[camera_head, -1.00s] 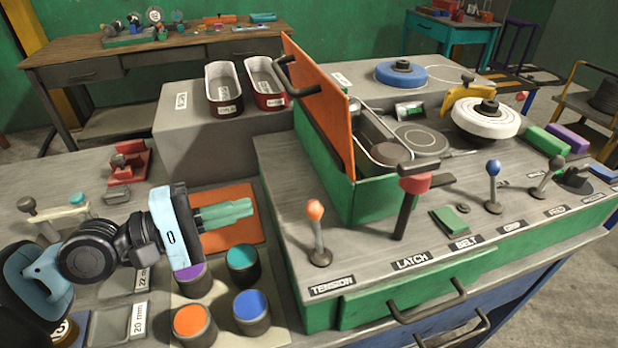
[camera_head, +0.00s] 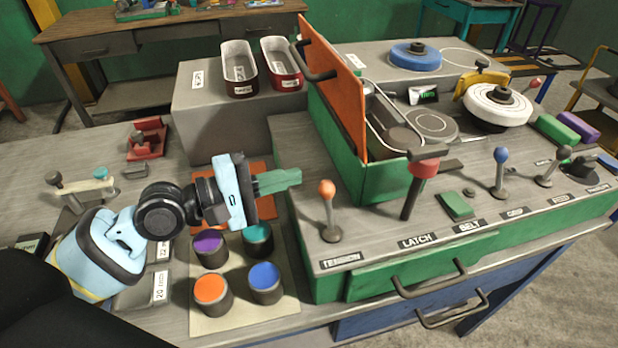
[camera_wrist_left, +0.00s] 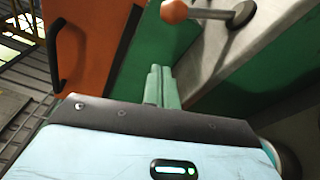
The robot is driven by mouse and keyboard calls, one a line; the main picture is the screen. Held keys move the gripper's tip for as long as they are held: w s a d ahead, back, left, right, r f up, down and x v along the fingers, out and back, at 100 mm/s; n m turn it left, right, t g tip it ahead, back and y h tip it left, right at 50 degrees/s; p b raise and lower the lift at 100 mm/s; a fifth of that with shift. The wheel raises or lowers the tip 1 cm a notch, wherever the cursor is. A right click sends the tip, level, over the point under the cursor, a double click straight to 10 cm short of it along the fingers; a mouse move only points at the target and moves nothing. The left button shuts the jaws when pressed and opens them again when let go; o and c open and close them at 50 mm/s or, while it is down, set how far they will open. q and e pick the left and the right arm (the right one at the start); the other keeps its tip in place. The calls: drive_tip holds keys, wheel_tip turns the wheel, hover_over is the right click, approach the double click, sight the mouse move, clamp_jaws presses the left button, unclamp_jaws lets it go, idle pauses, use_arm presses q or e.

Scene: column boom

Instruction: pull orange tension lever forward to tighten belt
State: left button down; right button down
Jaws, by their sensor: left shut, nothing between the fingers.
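The tension lever (camera_head: 329,209) has an orange ball knob on a grey stalk and stands upright behind the TENSION label (camera_head: 340,261) on the green-sided machine (camera_head: 300,235). My left gripper (camera_head: 299,177) is shut and empty, its green fingers pointing right toward the lever, a short gap to the left of the knob. In the left wrist view the closed fingers (camera_wrist_left: 161,87) point toward the orange knob (camera_wrist_left: 174,11), which is ahead near the top edge and apart from them. My right gripper is not in view.
An open orange lid (camera_head: 335,90) with a black handle rises behind the lever. The red-collared latch lever (camera_head: 421,172) stands to its right. Purple, teal, orange and blue-topped cylinders (camera_head: 212,290) stand on a mat below my left gripper. Two tins (camera_head: 239,70) sit behind.

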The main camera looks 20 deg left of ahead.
sight(329, 209)
use_arm(q)
drive_tip(key=x, duration=0.4)
drive_tip(key=shift+w+d+r+p, duration=0.15)
drive_tip(key=shift+w+d+p, duration=0.1)
drive_tip(key=shift+p, duration=0.15)
drive_tip(key=s, duration=0.1)
drive_tip(key=s+p, duration=0.1)
drive_tip(key=shift+s+d+r, duration=0.3)
drive_tip(key=shift+d+r, duration=0.1)
drive_tip(key=shift+s+d+r, duration=0.1)
drive_tip(key=shift+s+d, duration=0.1)
drive_tip(key=shift+s, duration=0.3)
drive_tip(key=shift+s+p, duration=0.1)
drive_tip(key=shift+p, duration=0.2)
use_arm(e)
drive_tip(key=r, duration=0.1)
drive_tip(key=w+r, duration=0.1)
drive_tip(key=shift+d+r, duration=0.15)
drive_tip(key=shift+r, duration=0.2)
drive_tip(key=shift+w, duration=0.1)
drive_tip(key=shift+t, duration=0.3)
